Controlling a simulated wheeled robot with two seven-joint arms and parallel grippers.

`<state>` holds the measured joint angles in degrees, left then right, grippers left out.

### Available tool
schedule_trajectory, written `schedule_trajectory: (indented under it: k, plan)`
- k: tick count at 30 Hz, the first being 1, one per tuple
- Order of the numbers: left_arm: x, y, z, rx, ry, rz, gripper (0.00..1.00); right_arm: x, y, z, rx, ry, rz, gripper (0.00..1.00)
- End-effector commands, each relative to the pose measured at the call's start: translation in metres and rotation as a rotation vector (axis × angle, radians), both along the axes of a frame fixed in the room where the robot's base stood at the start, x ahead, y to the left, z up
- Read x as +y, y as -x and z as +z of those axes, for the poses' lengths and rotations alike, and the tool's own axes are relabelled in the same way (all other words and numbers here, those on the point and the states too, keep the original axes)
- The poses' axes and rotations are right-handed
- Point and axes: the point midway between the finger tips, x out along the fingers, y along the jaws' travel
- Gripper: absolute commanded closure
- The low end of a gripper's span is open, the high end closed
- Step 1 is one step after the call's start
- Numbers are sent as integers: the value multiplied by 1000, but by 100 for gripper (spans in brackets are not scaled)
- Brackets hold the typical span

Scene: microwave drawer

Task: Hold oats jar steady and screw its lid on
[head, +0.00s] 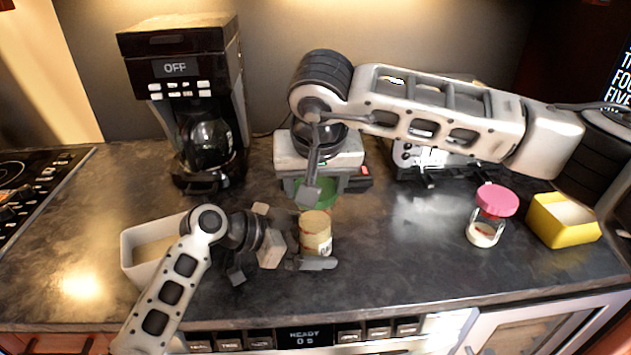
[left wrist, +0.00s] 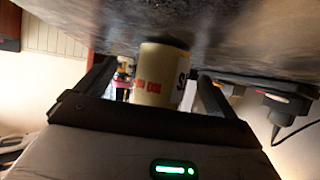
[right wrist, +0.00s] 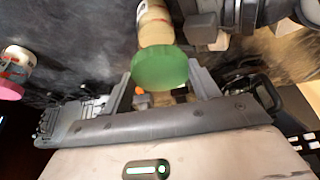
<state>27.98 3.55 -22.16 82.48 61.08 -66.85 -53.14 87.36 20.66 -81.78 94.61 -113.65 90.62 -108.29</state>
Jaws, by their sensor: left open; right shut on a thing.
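The oats jar (head: 316,238), cream-coloured with a tan top, stands on the dark counter near its front. My left gripper (head: 294,258) is open, with its fingers reaching to the jar. In the left wrist view the jar (left wrist: 160,75) stands between the two spread fingers; I cannot tell whether they touch it. My right gripper (head: 309,190) is shut on a round green lid (head: 325,195), behind and above the jar in the head view. In the right wrist view the green lid (right wrist: 160,68) is between the fingertips and overlaps the jar (right wrist: 155,25); contact is unclear.
A white bin (head: 132,262) stands left of my left gripper. A jar with a pink lid (head: 497,200) and a yellow container (head: 565,232) stand at the right. A coffee maker (head: 180,45) and other appliances line the back. The counter between jar and pink-lidded jar is clear.

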Motion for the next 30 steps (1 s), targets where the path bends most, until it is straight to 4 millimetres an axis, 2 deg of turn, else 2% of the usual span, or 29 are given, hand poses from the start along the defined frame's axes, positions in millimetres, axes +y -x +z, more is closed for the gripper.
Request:
schedule_trajectory:
  k: [8, 14, 30]
  plan:
    - [-1, 0, 0, -1, 0, 0, 6, 0, 0, 0, 0, 0, 0, 64]
    - [-1, 0, 0, 0, 0, 0, 59, 0, 0, 0, 0, 0, 0, 64]
    - [-1, 0, 0, 0, 0, 1, 58, 0, 0, 0, 0, 0, 0, 64]
